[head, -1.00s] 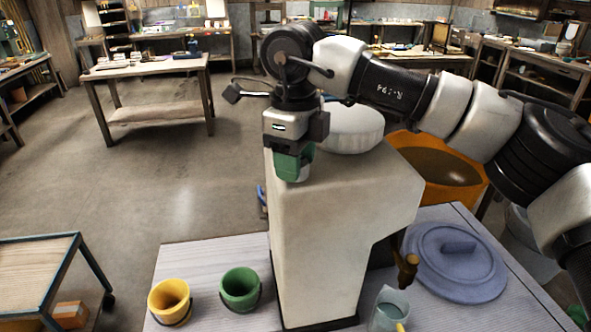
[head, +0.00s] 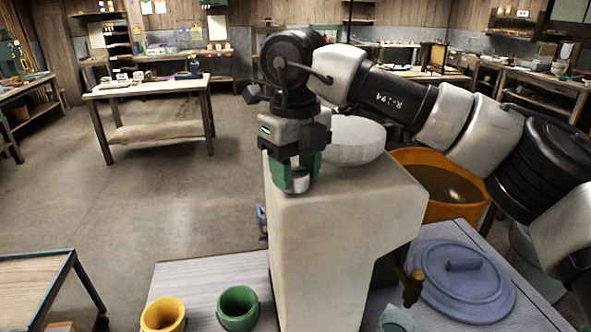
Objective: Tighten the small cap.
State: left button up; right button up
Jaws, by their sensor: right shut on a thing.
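The mould is a tall off-white block (head: 335,245) standing on the bench in the head view. My right gripper (head: 296,180) points down over the left front corner of its top. Its green fingers are shut on the small cap (head: 301,183), a short pale grey cylinder partly hidden between them. The cap is at the level of the mould's top; the fingers hide how it sits there. A wide white round cap (head: 356,143) sits behind it on the mould's top. My left gripper is not in view.
Yellow (head: 163,316) and green (head: 238,308) buckets stand on the bench (head: 200,275) left of the mould. Right of it are a blue-grey lid (head: 480,293), a brown tap-like handle (head: 413,288) and a pale jug (head: 397,319). An orange tub (head: 440,185) stands behind. The floor at left is open.

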aim_at(295, 172)
jog(key=shift+r, duration=0.2)
jog(key=o, duration=0.9)
jog(key=shift+f, duration=0.1)
jog(key=shift+o, duration=0.2)
notch_tip(295, 172, up, 11)
jog(key=shift+f, duration=0.1)
